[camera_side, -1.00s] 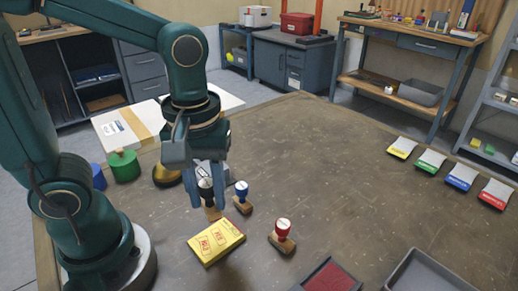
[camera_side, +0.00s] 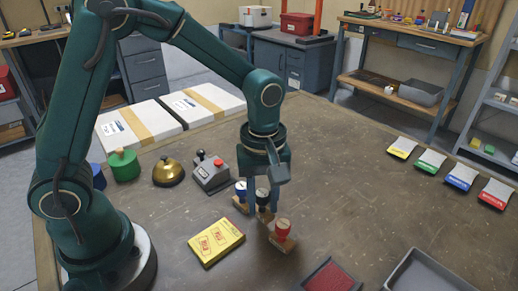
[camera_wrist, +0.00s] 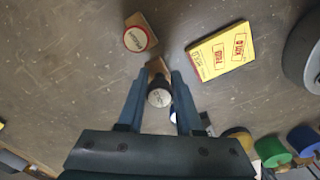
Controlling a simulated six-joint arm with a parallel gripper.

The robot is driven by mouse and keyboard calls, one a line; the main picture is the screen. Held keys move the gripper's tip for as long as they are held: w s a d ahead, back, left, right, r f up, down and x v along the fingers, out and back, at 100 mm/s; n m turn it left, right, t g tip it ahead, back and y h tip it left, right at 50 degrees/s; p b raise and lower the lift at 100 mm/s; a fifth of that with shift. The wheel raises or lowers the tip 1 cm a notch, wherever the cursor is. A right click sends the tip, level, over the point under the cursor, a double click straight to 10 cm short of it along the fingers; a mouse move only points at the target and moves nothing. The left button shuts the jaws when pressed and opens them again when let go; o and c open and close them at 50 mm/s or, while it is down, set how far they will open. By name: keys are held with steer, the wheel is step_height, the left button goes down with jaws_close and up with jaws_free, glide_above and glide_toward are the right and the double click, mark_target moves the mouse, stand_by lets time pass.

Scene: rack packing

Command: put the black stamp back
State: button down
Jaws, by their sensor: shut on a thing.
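The black stamp (camera_side: 263,197) has a dark knob and a wooden base. It is held upright between the two fingers of my gripper (camera_side: 263,204), which is shut on it. The wrist view shows its dark knob (camera_wrist: 158,97) between my fingers, with the wooden base beyond. Whether its base touches the table is hard to tell. The blue stamp (camera_side: 241,190) stands just left of it, partly hidden in the wrist view. The red stamp (camera_side: 283,232) stands just in front and to the right, and shows ahead in the wrist view (camera_wrist: 137,38).
A yellow box (camera_side: 216,242) lies front left. A red ink pad (camera_side: 329,277) and a grey tray (camera_side: 428,272) are at the front right. A bell (camera_side: 168,173) and a grey device (camera_side: 211,174) stand at left. Coloured pads (camera_side: 430,161) line the right edge; the table's middle right is clear.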

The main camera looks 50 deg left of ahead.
mark_target(262, 208)
steer(key=shift+f, duration=1.35)
steer(key=shift+f, duration=0.15)
steer(key=c, duration=0.6)
jaws_free()
